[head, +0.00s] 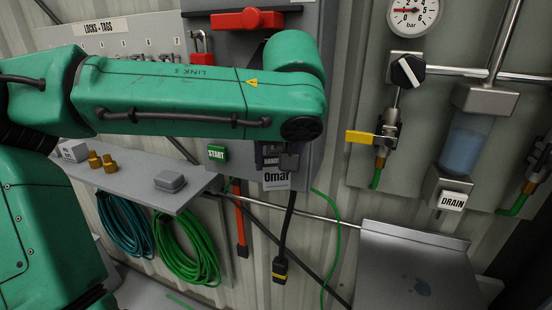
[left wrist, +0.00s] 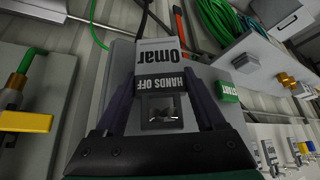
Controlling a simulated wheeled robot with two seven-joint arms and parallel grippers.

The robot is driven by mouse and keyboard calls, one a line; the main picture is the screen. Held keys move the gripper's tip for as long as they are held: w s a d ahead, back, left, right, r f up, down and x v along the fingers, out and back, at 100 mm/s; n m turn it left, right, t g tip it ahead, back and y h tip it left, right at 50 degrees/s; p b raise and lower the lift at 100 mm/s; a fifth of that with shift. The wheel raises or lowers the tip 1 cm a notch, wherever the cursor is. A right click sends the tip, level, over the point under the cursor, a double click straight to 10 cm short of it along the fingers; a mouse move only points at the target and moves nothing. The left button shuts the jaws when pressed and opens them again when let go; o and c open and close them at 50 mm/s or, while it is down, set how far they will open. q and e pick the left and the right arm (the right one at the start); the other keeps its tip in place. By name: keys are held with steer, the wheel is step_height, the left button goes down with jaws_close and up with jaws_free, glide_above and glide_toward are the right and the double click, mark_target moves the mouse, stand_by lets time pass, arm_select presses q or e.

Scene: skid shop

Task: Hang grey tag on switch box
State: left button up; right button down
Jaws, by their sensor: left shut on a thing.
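The tag (head: 276,182), pale with a dark band, reads "HANDS OFF" and "Omar". It also shows upside down between my fingers in the left wrist view (left wrist: 160,52). My left gripper (head: 286,158) is shut on the tag, in front of the lower part of the grey switch box (head: 312,105). The box has a red handle (head: 248,19) at its top and a green START button (head: 217,153) at its lower left. My left forearm covers much of the box's face. I cannot tell whether the tag touches the box. My right gripper is out of view.
A shelf (head: 130,180) holds brass fittings and a grey block, with coiled hoses below. Gauge and valve panels stand right.

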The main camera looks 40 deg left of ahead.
arm_select(q)
steer(key=o, duration=0.7)
steer(key=shift+o, duration=1.2)
steer(key=shift+s, duration=0.1)
steer(key=shift+s+a, duration=0.1)
steer(key=shift+a, duration=0.1)
steer(key=shift+d+r, duration=0.1)
steer(key=shift+r, duration=0.1)
